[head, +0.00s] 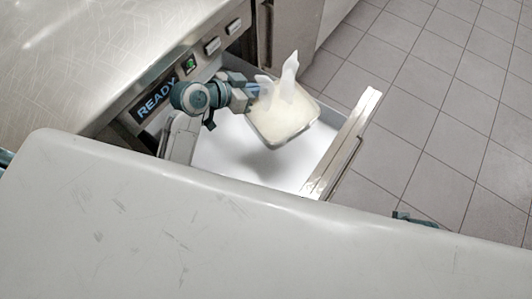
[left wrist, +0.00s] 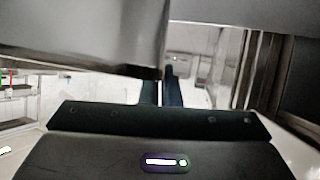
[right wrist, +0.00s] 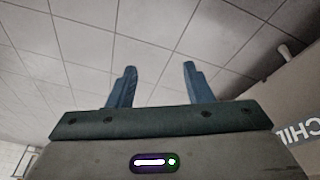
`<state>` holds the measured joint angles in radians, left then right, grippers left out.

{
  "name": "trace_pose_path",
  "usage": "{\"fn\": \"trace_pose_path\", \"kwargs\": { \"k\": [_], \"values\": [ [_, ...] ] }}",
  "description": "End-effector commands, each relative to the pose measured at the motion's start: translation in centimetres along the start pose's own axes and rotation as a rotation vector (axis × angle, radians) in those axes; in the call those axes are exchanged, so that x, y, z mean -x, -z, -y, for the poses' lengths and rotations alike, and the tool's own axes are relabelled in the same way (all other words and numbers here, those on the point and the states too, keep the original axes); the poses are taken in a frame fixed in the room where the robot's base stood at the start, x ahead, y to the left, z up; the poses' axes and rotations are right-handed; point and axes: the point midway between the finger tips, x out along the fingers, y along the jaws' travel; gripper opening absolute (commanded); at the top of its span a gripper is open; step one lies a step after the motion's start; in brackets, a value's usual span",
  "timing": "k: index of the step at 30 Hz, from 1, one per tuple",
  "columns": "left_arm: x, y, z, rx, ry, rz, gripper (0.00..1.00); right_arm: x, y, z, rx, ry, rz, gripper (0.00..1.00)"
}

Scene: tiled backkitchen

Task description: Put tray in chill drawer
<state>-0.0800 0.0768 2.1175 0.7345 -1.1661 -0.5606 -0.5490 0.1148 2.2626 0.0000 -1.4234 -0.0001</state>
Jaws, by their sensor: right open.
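The tray (head: 283,122) is a shallow clear-sided container with pale contents and white upright pieces at its far edge. It hangs tilted above the open drawer (head: 225,150), which has a white inside. My left gripper (head: 256,92) is at the tray's left edge and appears shut on it. In the left wrist view its fingers (left wrist: 161,92) are close together, and grey surfaces hide part of their tips. My right gripper (right wrist: 156,88) is open and empty in the right wrist view, with floor tiles behind. A small teal part of my right arm shows in the head view.
The drawer's front panel (head: 342,145) stands out over the tiled floor (head: 440,110). A steel worktop (head: 90,50) and a control panel with a READY display (head: 156,97) border the drawer on the left. A panel with partly visible CHILL lettering (right wrist: 298,132) is near my right gripper.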

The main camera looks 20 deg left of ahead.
Motion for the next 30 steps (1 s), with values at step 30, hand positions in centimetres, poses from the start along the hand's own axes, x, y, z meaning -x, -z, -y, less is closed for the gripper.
{"fn": "trace_pose_path", "kwargs": {
  "k": [30],
  "values": [
    [-5.2, -10.4, 0.3, -0.017, -0.057, 0.002, 0.0, 4.1, 0.1, 1.0, 0.001, 0.027, -0.093, 0.46]
  ]
}}
